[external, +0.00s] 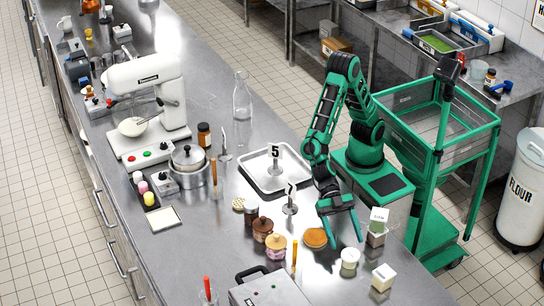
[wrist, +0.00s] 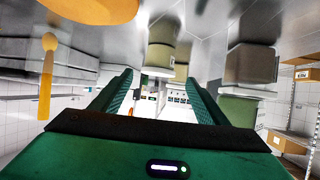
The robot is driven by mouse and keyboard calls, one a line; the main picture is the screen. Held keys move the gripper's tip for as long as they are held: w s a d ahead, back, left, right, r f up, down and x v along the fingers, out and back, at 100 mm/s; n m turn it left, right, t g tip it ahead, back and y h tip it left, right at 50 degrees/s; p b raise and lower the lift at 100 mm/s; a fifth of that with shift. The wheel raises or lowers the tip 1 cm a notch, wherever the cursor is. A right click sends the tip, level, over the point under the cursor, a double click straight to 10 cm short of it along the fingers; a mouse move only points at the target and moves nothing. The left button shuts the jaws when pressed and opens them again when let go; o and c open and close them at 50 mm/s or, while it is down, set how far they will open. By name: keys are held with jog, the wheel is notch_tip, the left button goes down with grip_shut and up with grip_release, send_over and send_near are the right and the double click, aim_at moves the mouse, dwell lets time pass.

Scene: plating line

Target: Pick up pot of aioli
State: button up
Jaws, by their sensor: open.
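A small cream pot with a pale lid (external: 349,258), which looks like the pot of aioli, stands on the steel counter near its right edge. I cannot read a label on it. My gripper (external: 345,240) is low over the counter, just behind the pot, with its fingers apart and nothing held. In the wrist view, the two green fingers (wrist: 158,85) are spread wide.
A white carton (external: 383,277) stands right of the pot, and a labelled clear tub (external: 377,236) behind it. An orange disc (external: 316,238), an upright orange stick (external: 294,252) and lidded jars (external: 276,247) stand to the left. A grey box (external: 268,291) lies at the front.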

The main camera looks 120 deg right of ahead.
aim_at(353, 264)
jog(key=x, duration=0.5)
jog(key=shift+w+x, duration=0.1)
jog(key=shift+x, duration=1.35)
jog(key=shift+w+x, duration=0.15)
jog(key=shift+x, duration=1.3)
jog(key=shift+r, duration=0.1)
jog(key=c, duration=1)
